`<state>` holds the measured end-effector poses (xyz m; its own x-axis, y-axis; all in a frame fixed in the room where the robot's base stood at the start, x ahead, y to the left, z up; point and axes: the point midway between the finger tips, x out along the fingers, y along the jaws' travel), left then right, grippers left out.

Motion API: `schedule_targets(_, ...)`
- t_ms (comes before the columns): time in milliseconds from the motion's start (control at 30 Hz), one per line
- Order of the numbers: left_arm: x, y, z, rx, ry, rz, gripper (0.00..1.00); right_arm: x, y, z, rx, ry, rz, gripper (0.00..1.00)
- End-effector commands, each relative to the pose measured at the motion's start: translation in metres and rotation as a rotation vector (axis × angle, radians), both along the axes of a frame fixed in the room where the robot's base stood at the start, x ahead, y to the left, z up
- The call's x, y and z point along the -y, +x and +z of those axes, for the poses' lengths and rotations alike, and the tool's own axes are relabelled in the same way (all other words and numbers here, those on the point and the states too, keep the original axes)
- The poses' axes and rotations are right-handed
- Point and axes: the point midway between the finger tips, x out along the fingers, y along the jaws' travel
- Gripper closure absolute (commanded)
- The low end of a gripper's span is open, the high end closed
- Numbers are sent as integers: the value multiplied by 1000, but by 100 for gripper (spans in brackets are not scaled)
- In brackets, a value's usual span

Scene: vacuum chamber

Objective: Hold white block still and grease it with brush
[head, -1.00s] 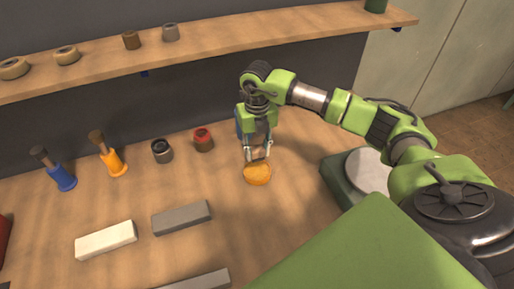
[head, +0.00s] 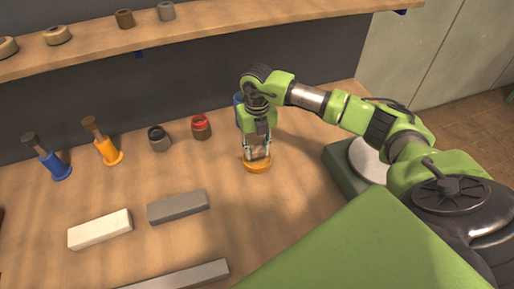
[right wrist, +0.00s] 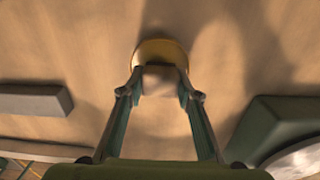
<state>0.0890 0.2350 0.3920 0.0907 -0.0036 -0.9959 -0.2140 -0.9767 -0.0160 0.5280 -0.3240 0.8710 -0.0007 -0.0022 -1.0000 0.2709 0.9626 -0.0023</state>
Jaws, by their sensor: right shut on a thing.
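The white block (head: 100,229) lies on the wooden table at the lower left in the head view. My right gripper (head: 257,157) points down and is shut on the raised pale middle of a round orange thing (head: 257,167) standing on the table. In the right wrist view, the fingers (right wrist: 162,82) hold that pale part above its yellow rim (right wrist: 160,46). I cannot tell whether it is a grease pot or a brush. A blue upright piece (head: 55,167) and an orange one (head: 108,152) with brown handle-like tops stand at the left. My left gripper is out of view.
A grey block (head: 177,206) lies beside the white one, and a grey bar (head: 180,275) lies nearer. A dark pot (head: 159,138) and a red-topped pot (head: 201,127) stand behind. A green device (head: 345,170) with a round plate is at the right. A shelf (head: 220,35) runs above.

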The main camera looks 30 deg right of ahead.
Motion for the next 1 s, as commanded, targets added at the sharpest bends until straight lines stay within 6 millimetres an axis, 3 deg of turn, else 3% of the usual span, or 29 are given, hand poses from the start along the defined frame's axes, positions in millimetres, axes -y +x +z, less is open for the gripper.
schedule_targets(1000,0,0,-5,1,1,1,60,0,0,-7,0,0,0,86)
